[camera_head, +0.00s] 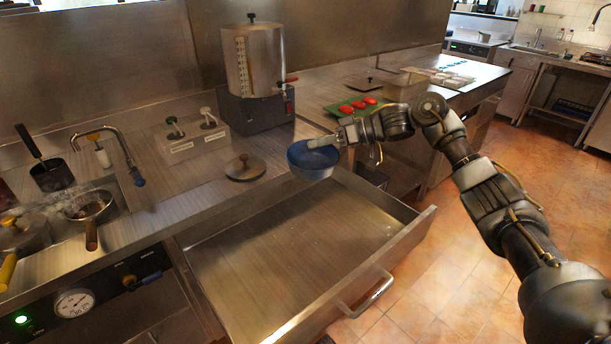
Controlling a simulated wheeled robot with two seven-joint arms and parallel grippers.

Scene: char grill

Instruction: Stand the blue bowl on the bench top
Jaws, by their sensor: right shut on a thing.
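The blue bowl (311,162) is held upright by my right gripper (322,142), which is shut on its rim from the right. The bowl appears over the back part of the open drawer, near the front edge of the bench top (215,180). I cannot tell its exact height above the drawer. My right arm comes in from the lower right. My left gripper is not in view.
The open, empty drawer (290,245) juts out below the bench. A round lid (245,168) lies on the bench left of the bowl. A boiler (255,75) stands behind. A green tray (355,107) with red items is at back right. Bench surface around the lid is clear.

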